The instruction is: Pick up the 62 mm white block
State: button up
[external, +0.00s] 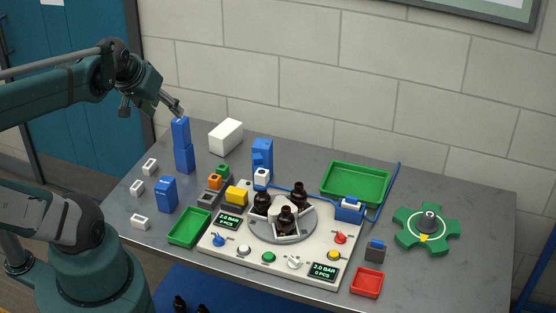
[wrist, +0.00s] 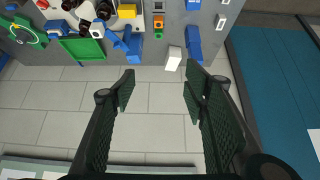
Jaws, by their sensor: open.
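A plain white block (external: 226,136) lies at the back of the grey table, near the wall, to the right of a tall blue stack (external: 181,145). It is the largest white block in view; its size cannot be read. It also shows in the wrist view (wrist: 174,59), beyond the fingertips and roughly between them. My gripper (external: 178,109) is up at the back left, close to the top of the blue stack; whether they touch cannot be told. In the wrist view my gripper (wrist: 160,88) has its fingers wide apart with nothing between them.
Several small white blocks (external: 150,166) lie at the left edge. A blue block (external: 166,194), yellow block (external: 237,195) and blue holder (external: 262,155) stand nearby. A console (external: 210,243) with amber bottles (external: 286,219) fills the middle. A green tray (external: 356,183) is behind it.

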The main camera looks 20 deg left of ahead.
jog(key=w+a+f+m+h+b, duration=0.1)
jog(key=w+a+f+b, duration=0.15)
jog(key=w+f, duration=0.2)
jog(key=w+a+f+b, duration=0.2)
jog(key=w+f+b, duration=0.15)
jog(key=f, duration=0.25)
jog(key=m+t+b, duration=0.3)
jog(key=t+b, duration=0.2)
jog(key=b, duration=1.3)
send_near(153, 165)
jog(key=shift+w+d+f, duration=0.15)
jog(key=shift+w+d, duration=0.1)
jog(key=shift+w, duration=0.2)
jog(key=shift+w+d+f, duration=0.1)
jog(key=shift+w+d, duration=0.15)
jog(key=shift+w, duration=0.15)
jog(key=shift+s+a+f, duration=0.1)
jog(key=shift+a+f, duration=0.25)
jog(key=shift+a, duration=0.05)
jog(key=shift+b+x, duration=0.45)
jog(key=shift+x, duration=0.85)
